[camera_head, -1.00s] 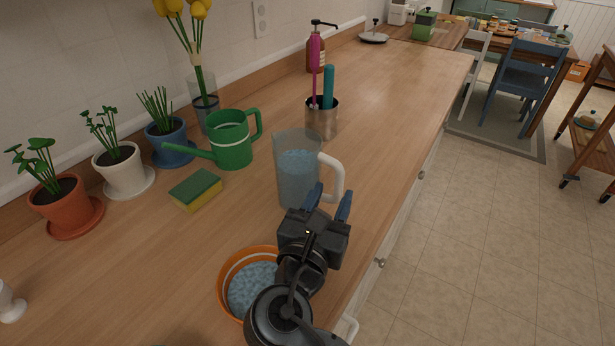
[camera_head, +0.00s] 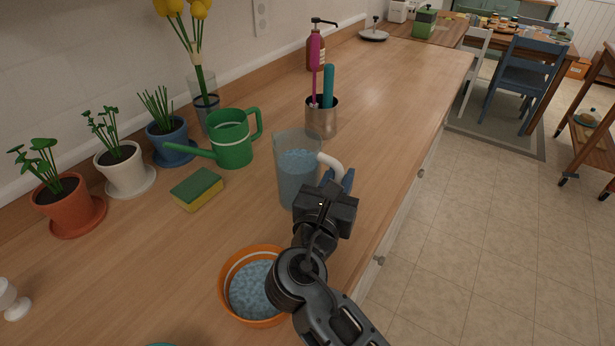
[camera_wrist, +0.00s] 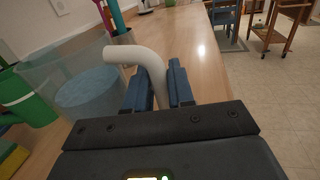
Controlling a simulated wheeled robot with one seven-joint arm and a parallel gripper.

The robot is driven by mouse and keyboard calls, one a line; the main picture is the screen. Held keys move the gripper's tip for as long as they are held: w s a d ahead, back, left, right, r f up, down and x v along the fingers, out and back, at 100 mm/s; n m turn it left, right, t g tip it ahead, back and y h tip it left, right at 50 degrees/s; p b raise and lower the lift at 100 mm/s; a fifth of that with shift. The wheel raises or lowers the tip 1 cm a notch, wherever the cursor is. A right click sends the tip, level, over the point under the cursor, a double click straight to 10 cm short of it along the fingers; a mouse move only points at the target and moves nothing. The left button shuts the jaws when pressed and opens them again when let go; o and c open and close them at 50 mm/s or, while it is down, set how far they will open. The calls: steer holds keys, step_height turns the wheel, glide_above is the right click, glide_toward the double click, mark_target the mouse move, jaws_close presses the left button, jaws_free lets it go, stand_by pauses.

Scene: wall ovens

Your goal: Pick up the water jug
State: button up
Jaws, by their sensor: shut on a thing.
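The water jug (camera_head: 297,167) is a clear, tapered vessel with bluish water inside and a white handle (camera_head: 329,162) on its right side. It stands upright on the wooden counter. In the wrist view the jug (camera_wrist: 88,88) is at the left, and its white handle (camera_wrist: 146,62) runs down between my two blue fingers. My gripper (camera_head: 337,180) is shut on the handle; in the wrist view the gripper (camera_wrist: 158,85) has a finger on each side of it. The lower part of the handle is hidden by my gripper.
An orange bowl (camera_head: 225,285) of bluish contents sits close by my arm. A green watering can (camera_head: 235,143), a sponge (camera_head: 196,189) and a metal cup (camera_head: 321,119) with brushes stand around the jug. Potted plants line the wall. The counter beyond the cup is largely clear.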

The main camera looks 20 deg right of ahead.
mark_target(340, 165)
jaws_close()
steer(key=shift+r, duration=0.2)
steer(key=shift+r, duration=0.2)
step_height(340, 165, up, 4)
steer(key=shift+f, duration=0.25)
steer(key=d+r, duration=0.7)
steer(key=d, duration=0.4)
steer(key=shift+s+d, duration=0.3)
steer(key=shift+d, duration=0.05)
steer(key=shift+s+f, duration=0.1)
